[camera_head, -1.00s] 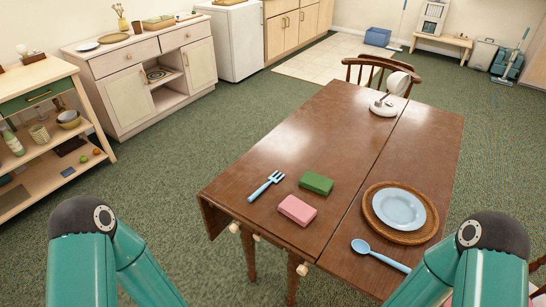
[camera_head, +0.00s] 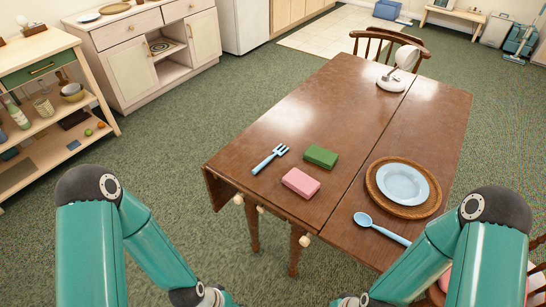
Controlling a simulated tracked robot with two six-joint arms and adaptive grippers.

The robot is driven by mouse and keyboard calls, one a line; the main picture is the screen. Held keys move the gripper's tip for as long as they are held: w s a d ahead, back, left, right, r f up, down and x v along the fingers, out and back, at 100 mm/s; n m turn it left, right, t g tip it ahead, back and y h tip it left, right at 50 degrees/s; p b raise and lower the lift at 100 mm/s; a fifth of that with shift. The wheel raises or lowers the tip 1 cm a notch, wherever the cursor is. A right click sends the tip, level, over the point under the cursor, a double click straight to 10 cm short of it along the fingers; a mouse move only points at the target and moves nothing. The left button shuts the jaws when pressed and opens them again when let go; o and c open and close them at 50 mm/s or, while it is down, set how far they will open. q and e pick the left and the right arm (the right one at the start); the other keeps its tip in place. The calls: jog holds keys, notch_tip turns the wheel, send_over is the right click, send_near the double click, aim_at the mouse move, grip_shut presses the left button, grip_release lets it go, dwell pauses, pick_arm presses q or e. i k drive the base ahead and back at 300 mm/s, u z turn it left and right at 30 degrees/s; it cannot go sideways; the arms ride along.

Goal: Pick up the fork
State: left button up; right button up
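The light-blue fork (camera_head: 270,158) lies flat on the brown wooden table (camera_head: 290,115), near its left front edge, with the tines pointing up and to the right. A green sponge-like block (camera_head: 320,156) and a pink one (camera_head: 300,183) lie just to its right. My two teal arms come in from the lower left and lower right. Their wrists reach the bottom edge of the picture, below and short of the table. Both grippers are out of view, so nothing shows of their fingers. The fork is fully visible and nothing touches it.
A blue plate (camera_head: 403,184) rests on a round wooden board (camera_head: 376,191). A blue spoon (camera_head: 381,228) lies in front of it. A white lamp (camera_head: 391,82) stands at the table's far end, by a wooden chair (camera_head: 372,41). The table's far left part is clear.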

aim_at(257, 169)
jog(key=u, duration=1.2)
jog(key=i, duration=0.15)
jog(key=z, duration=2.95)
jog(key=k, duration=1.1)
jog(key=u, duration=4.5)
jog(key=k, duration=0.1)
jog(key=z, duration=2.7)
jog(key=i, duration=1)
